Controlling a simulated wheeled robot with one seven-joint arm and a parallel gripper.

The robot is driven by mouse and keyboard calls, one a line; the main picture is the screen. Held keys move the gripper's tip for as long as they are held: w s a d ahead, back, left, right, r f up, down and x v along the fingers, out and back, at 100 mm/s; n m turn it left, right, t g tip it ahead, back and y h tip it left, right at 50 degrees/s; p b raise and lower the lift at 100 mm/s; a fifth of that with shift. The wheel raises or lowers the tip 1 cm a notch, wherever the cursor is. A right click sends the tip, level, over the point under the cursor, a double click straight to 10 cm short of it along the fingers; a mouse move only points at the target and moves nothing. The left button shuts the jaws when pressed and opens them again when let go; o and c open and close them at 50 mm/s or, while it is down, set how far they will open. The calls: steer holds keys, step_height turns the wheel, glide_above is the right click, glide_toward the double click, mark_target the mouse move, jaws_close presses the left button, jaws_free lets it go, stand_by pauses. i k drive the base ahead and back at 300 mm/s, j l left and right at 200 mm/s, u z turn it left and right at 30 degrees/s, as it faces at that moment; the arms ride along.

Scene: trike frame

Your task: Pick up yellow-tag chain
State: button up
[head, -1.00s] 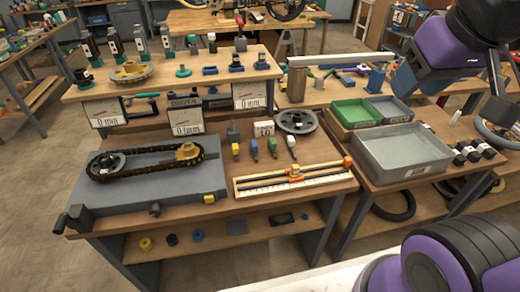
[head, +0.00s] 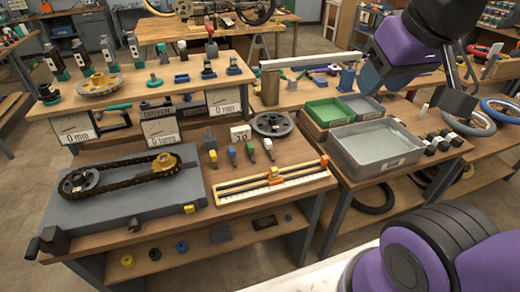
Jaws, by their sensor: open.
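A dark chain (head: 125,182) loops around a grey sprocket (head: 80,181) and a brass-coloured sprocket (head: 165,164) on a grey board (head: 120,215) at the left of the bench. I cannot make out a yellow tag on this chain. A small yellow block (head: 190,208) sits at the board's front right corner. A small yellow-ended piece (head: 213,157) stands right of the board, in a row with blue, green and white ones. My gripper (head: 459,92) is at the upper right, open, beyond the right bench and far from the chain. Its fingertips are hard to make out.
A grey bin (head: 378,165) and a green tray (head: 328,112) are on the right bench. A framed scale with an orange slider (head: 272,182) lies at the front of the bench. A raised shelf (head: 140,85) with several tools stands behind the chain. Bare floor is at the left.

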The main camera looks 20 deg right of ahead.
mark_target(213, 158)
steer(key=i+j+z, duration=0.1)
steer(key=j, duration=0.3)
steer(key=i+j+z, duration=0.1)
steer(key=i+j, duration=0.15)
steer(key=j, duration=0.15)
steer(key=i+j+z, duration=0.1)
steer(key=j, duration=0.3)
steer(key=i+j+z, duration=0.1)
steer(key=j, duration=0.3)
